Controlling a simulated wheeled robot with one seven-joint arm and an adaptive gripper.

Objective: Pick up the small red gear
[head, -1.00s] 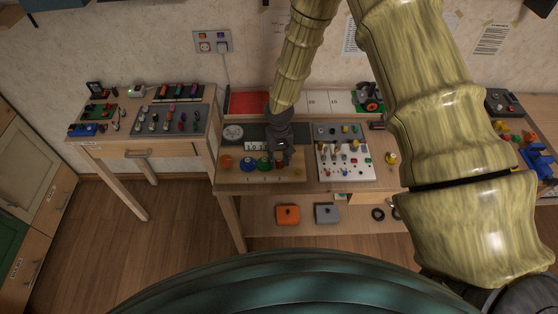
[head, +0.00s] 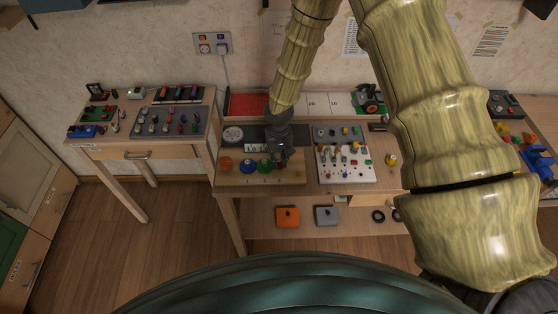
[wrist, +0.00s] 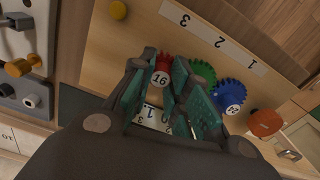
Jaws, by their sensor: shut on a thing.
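The small red gear (wrist: 161,78) carries a white disc marked 16 and shows between my fingertips in the wrist view. My gripper (wrist: 164,64) is shut on it, with one green-padded finger on each side. In the head view my gripper (head: 281,157) is low over the right part of the wooden gear board (head: 235,180); the red gear cannot be made out there. A green gear (wrist: 204,72) and a blue gear (wrist: 231,94) marked 24 sit on the board close beside the right finger in the wrist view.
An orange knob (wrist: 264,122) stands beyond the blue gear. A panel of switches and pegs (head: 345,160) lies just right of my gripper. A wall stands behind the bench.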

